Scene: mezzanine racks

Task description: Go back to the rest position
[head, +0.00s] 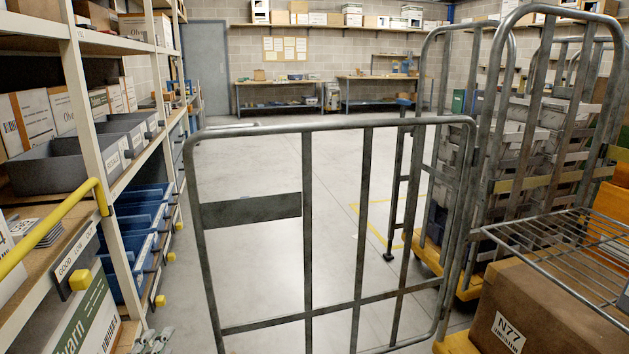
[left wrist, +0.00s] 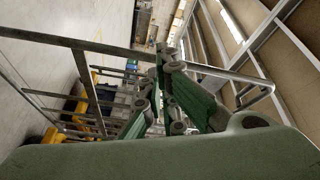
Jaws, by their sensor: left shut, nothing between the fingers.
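My left gripper (head: 156,341) shows only a little at the bottom edge of the head view, low beside the left rack's upright. In the left wrist view my left gripper (left wrist: 164,62) has its green fingers together, with nothing between them. The open roll-cage gate's bars show beyond the fingers there, and I cannot tell how far apart they are. My right gripper is in neither view.
A roll-cage gate (head: 330,127) stands across the middle. A roll cage with a brown carton (head: 545,312) is at the right. A rack (head: 92,150) with bins and a yellow rail (head: 50,243) lines the left. Clear floor (head: 270,165) lies beyond the gate.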

